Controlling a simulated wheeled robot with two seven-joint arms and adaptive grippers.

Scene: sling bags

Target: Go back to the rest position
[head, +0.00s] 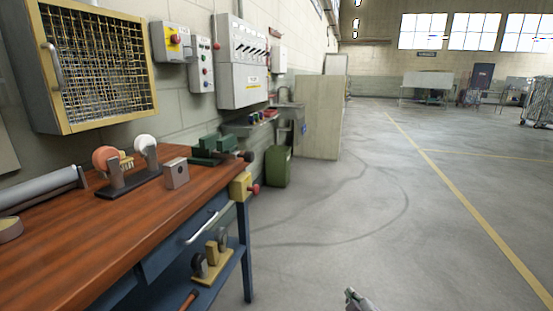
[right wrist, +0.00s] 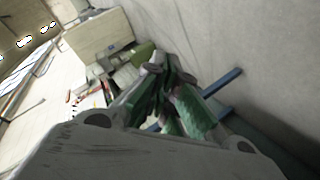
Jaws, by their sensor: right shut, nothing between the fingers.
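My right gripper (head: 351,294) shows at the bottom edge of the head view, low over the bare floor and to the right of the workbench. In the right wrist view my right gripper (right wrist: 163,88) has its fingers together, with nothing held between them. My left gripper is outside the head view. No sling bag can be made out in either view.
A wooden-topped workbench (head: 75,245) with blue legs stands at the left, carrying a grinder (head: 128,168) and a green vise (head: 215,148). A green bin (head: 278,168) stands beyond it. The grey floor (head: 380,210) on the right is clear.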

